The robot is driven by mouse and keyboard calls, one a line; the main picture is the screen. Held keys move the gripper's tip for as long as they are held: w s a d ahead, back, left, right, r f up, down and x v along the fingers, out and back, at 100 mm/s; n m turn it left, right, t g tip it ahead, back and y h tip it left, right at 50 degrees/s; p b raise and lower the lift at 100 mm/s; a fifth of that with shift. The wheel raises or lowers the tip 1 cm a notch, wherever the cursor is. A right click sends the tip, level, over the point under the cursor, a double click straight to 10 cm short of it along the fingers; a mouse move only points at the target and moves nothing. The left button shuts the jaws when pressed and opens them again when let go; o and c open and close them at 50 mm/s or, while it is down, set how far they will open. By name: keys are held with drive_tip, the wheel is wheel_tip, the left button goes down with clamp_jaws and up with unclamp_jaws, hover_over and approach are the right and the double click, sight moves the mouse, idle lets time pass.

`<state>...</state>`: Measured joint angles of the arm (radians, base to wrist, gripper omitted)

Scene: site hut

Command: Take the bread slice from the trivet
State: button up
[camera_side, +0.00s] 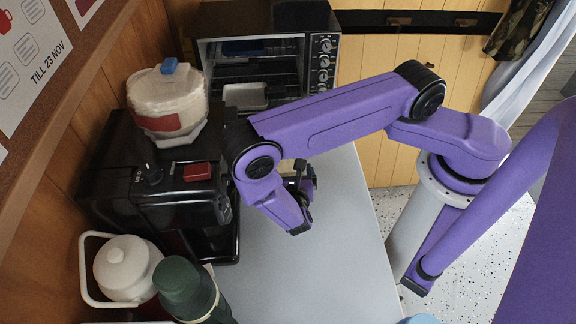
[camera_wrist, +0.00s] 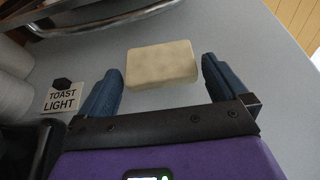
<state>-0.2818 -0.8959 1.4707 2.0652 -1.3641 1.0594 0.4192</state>
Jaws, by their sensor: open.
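The bread slice (camera_wrist: 161,65) is a pale beige block lying on a flat grey surface in the wrist view. My gripper (camera_wrist: 160,67) is open, with one blue finger to the left of the slice and one to the right. A gap shows between the slice and each finger. In the side view my gripper (camera_side: 304,182) is over the grey table, partly hidden by my wrist, and the slice cannot be made out there. I cannot make out a trivet in either view.
A toaster oven (camera_side: 322,62) stands at the back, a black machine (camera_side: 130,190) at the left with a wrapped stack (camera_side: 167,97) on it. A white pot (camera_side: 125,265) and green flask (camera_side: 187,285) stand front left. The table (camera_side: 335,260) is clear in front of my gripper.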

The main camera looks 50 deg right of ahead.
drive_tip(key=c, duration=0.8)
drive_tip(key=shift+r, duration=0.15)
